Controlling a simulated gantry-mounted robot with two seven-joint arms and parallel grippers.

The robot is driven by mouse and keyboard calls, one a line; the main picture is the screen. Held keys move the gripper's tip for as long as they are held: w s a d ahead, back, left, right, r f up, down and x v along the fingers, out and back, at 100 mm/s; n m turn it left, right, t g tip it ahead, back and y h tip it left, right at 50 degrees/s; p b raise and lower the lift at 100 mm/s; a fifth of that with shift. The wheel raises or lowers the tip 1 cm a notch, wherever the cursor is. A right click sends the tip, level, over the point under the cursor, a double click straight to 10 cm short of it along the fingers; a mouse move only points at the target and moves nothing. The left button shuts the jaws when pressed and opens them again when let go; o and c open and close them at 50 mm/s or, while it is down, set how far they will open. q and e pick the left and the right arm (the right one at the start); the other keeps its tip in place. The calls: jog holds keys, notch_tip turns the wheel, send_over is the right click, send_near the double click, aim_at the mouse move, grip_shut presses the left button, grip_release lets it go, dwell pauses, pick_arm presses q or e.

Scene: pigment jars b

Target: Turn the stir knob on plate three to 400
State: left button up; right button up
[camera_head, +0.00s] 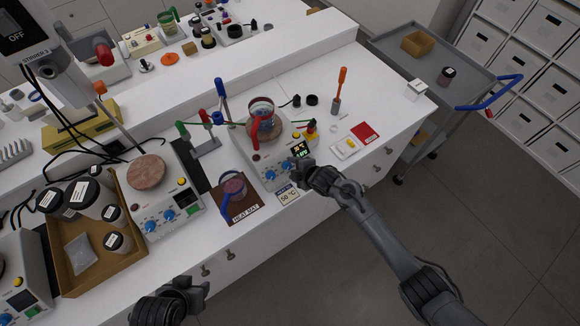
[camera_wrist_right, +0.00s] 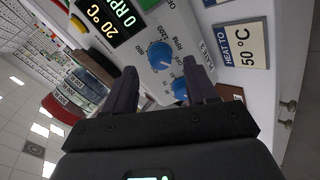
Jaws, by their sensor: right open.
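Plate three (camera_head: 262,166) is a white hotplate stirrer near the bench's front edge, with a glass vessel of reddish content (camera_head: 262,118) on top. Its stir knob (camera_wrist_right: 160,57) is blue, beside a printed RPM scale, and also shows in the head view (camera_head: 287,166). A second blue knob (camera_wrist_right: 180,88) sits beside it, partly hidden by a finger. The display (camera_wrist_right: 110,20) reads 20 °C and 0 RPM. My right gripper (camera_wrist_right: 161,80) is open; both knobs appear between its fingers, and contact cannot be told. My left gripper (camera_head: 196,290) is low at the front, away from the plate.
Another stirrer (camera_head: 175,212) and a cardboard tray of jars (camera_head: 80,285) stand left. A red card (camera_head: 364,133) lies right. A grey cart (camera_head: 395,45) stands beyond.

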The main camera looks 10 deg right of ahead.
aim_at(289, 167)
jog(key=shift+x, duration=1.9)
jog(key=shift+c, duration=0.3)
jog(key=c, duration=1)
